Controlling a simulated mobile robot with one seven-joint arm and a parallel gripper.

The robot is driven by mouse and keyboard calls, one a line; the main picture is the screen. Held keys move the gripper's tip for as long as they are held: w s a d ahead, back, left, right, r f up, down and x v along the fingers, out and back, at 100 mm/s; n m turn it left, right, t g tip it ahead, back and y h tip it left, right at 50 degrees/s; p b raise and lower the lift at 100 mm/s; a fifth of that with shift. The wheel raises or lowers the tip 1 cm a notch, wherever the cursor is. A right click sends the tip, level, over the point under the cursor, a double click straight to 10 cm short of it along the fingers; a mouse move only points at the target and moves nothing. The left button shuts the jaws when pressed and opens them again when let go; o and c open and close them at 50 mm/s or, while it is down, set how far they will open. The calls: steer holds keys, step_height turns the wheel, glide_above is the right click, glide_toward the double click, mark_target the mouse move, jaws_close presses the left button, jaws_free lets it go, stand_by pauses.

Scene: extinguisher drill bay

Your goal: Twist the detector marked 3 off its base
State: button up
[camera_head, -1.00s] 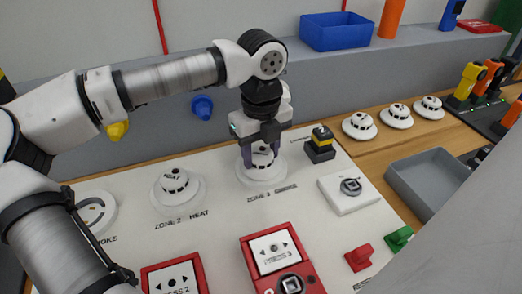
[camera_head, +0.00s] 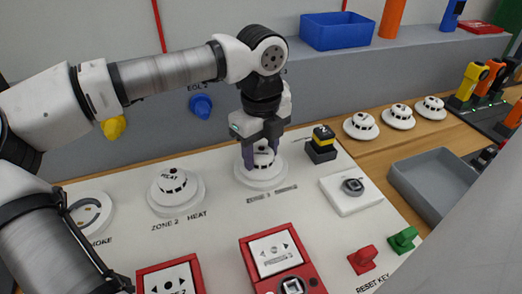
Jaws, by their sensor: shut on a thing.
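The white detector (camera_head: 264,158) at the zone 3 place sits on its round white base (camera_head: 262,182) on the pale panel. Its label on the panel is too blurred to read fully. My gripper (camera_head: 264,157) comes down from above, with its purple fingers shut on the sides of this detector. The fingers hide part of it. I see no gap between detector and base, and cannot tell how far it is turned.
The zone 2 heat detector (camera_head: 173,188) is to the left, and an empty-looking base (camera_head: 88,212) lies farther left. A black and yellow block (camera_head: 321,146) stands close on the right. Several spare detectors (camera_head: 398,115) and a grey tray (camera_head: 432,182) are at the right.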

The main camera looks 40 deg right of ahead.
steer(key=shift+f+n+b, duration=0.1)
steer(key=shift+n+b, duration=1.65)
steer(key=shift+n, duration=0.45)
steer(key=shift+n, duration=0.6)
steer(key=shift+r, duration=0.25)
steer(key=shift+r+p, duration=2.1)
steer(key=shift+r, duration=0.65)
steer(key=shift+r, duration=0.1)
steer(key=shift+a, duration=0.1)
